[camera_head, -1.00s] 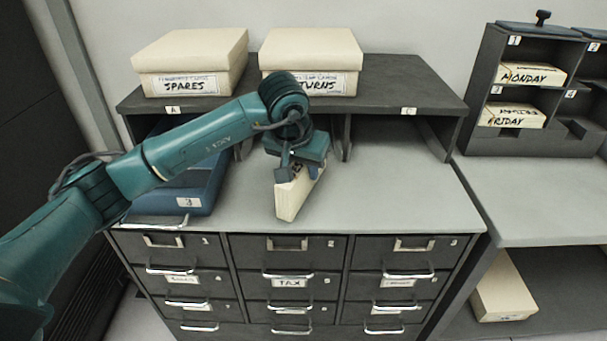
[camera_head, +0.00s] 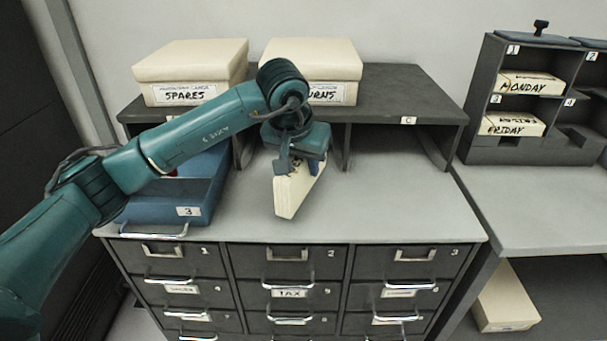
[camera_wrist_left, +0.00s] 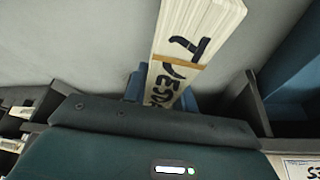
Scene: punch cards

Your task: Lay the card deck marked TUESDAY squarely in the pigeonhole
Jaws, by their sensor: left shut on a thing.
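The cream card deck (camera_head: 297,191) is held tilted in my left gripper (camera_head: 300,158), above the grey cabinet top. In the left wrist view the deck (camera_wrist_left: 195,28) shows a brown band and dark lettering that reads as part of TUESDAY. The left gripper is shut on it; its fingers are partly hidden behind the deck in that view. The dark pigeonhole rack (camera_head: 484,92) stands at the right, with numbered holes. A deck marked MONDAY (camera_head: 532,84) lies in hole 1 and one marked FRIDAY (camera_head: 514,125) in hole 3. Hole 4 looks empty; hole 2 is cut off.
A dark shelf (camera_head: 415,85) carries two cream boxes, SPARES (camera_head: 190,72) and one partly hidden (camera_head: 335,62). A blue tray (camera_head: 160,212) numbered 3 sits at the left. The cabinet top (camera_head: 390,205) right of the deck is clear. Another cream box (camera_head: 503,297) lies lower right.

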